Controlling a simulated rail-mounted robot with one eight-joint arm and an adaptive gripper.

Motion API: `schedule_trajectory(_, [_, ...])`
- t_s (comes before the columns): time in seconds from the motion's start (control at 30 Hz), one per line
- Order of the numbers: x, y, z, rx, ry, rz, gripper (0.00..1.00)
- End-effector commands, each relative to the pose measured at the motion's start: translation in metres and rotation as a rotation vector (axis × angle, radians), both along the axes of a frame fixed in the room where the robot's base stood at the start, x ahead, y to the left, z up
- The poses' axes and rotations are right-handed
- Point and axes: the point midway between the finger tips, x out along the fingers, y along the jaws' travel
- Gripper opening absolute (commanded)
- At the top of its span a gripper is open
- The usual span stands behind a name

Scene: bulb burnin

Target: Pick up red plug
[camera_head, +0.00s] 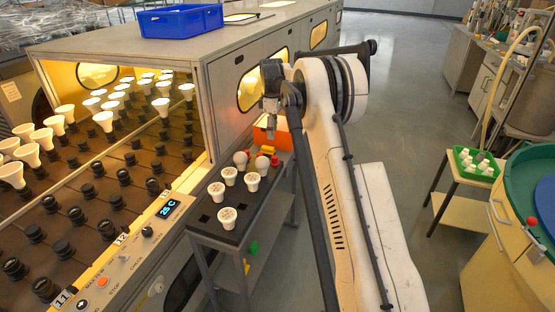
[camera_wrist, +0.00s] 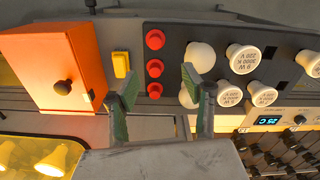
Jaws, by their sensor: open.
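Three red plugs stand in a row on the dark top of a narrow stand. In the wrist view they are the upper red plug (camera_wrist: 155,39), the middle red plug (camera_wrist: 154,68) and the lower red plug (camera_wrist: 155,90). In the head view a red plug (camera_head: 275,160) shows small at the stand's far end. My gripper (camera_wrist: 160,84) is open and empty, its green-padded fingers apart, with the lower plug appearing between the tips. In the head view my gripper (camera_head: 270,130) hangs over the far end of the stand; its tips are hard to make out.
A yellow block (camera_wrist: 121,64) and an orange box (camera_wrist: 62,72) lie left of the plugs in the wrist view. White bulbs (camera_wrist: 243,57) stand on the right, one close to the right finger. The burn-in cabinet (camera_head: 230,60) stands alongside the stand.

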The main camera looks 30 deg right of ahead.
Motion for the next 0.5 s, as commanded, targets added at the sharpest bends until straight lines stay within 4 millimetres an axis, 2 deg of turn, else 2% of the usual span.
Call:
schedule_trajectory(0.17, [0.001,-0.001,-0.019,0.001,0.003,0.004,0.44])
schedule_trajectory(0.5, [0.001,-0.002,-0.076,0.0,0.002,0.003,0.44])
